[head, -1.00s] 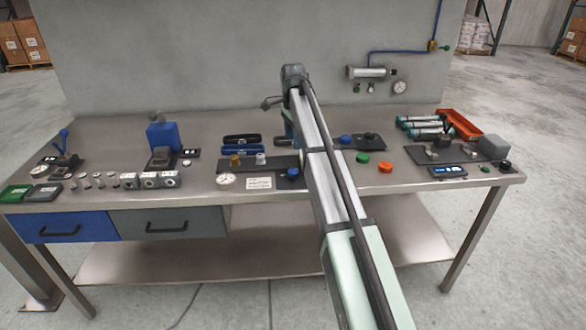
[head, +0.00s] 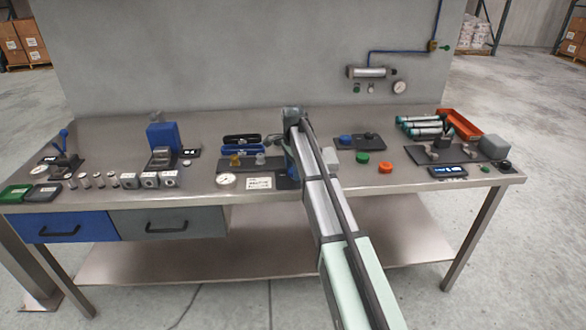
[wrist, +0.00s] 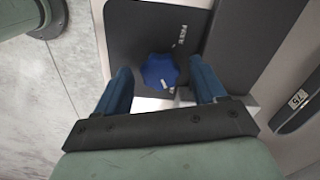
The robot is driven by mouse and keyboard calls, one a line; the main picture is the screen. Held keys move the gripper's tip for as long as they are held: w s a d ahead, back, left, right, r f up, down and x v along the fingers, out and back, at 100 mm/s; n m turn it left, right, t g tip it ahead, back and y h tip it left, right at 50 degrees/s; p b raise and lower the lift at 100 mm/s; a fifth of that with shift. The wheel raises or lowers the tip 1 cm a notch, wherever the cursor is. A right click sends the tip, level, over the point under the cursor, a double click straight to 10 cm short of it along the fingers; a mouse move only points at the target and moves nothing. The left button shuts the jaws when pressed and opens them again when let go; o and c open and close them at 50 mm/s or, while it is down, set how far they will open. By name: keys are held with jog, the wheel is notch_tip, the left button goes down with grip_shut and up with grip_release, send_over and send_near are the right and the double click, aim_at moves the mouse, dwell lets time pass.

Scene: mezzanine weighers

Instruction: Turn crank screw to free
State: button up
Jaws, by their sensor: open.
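A blue lobed knob (wrist: 158,70), apparently the crank screw, sits on a black plate (wrist: 125,40) in the wrist view. It has a small white mark on its near side. White lettering (wrist: 180,35) stands on the plate beyond it, too small to read surely. My gripper (wrist: 159,74) is open, with one blue finger to the left of the knob and one to the right; I cannot tell whether either touches it. In the head view the black plate (head: 285,182) shows left of my arm, and my arm hides the knob.
A dial gauge (head: 226,179) and a white label card (head: 259,183) lie left of the plate. A dark base with a brass part (head: 236,160) stands behind them. Green (head: 362,158) and orange (head: 386,168) knobs lie to the right.

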jog(key=c, duration=1.1)
jog(key=shift+o, duration=0.2)
jog(key=shift+n, duration=0.3)
jog(key=n, duration=0.5)
jog(key=shift+n, duration=0.3)
jog(key=n, duration=1.2)
jog(key=shift+n, duration=0.3)
jog(key=shift+d+n, duration=0.1)
jog(key=shift+n, duration=2.5)
